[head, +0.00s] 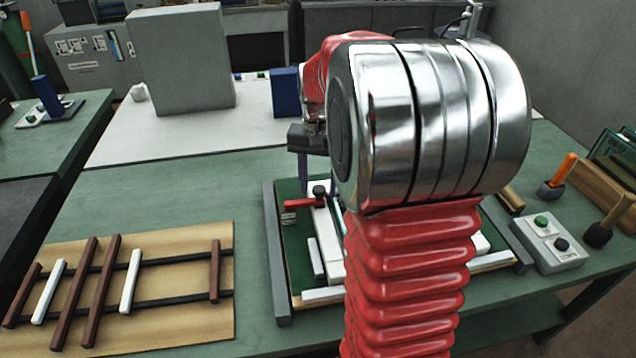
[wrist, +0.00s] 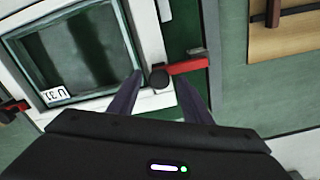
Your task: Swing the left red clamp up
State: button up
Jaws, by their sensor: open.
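The left red clamp (head: 302,203) lies at the left side of a white frame (head: 326,232), its red lever pointing left from a black knob (head: 319,191). In the wrist view the red lever (wrist: 186,67) points right from the knob, over the green board. My gripper (wrist: 160,77) is open, with a dark finger on each side of the knob and the near end of the lever. I cannot tell whether it touches them. In the head view my gripper (head: 303,172) hangs just above the clamp, partly hidden by my arm. A second red clamp (wrist: 14,110) shows at the wrist view's left edge.
A wooden panel with brown and white bars (head: 182,322) lies left of the fixture. A button box (head: 547,243) and an orange-handled tool (head: 566,168) stand to the right. A grey box (head: 180,60) stands behind. The green table between is clear.

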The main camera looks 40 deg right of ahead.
grip_shut()
dwell(0.5)
jog(key=shift+a, duration=0.1)
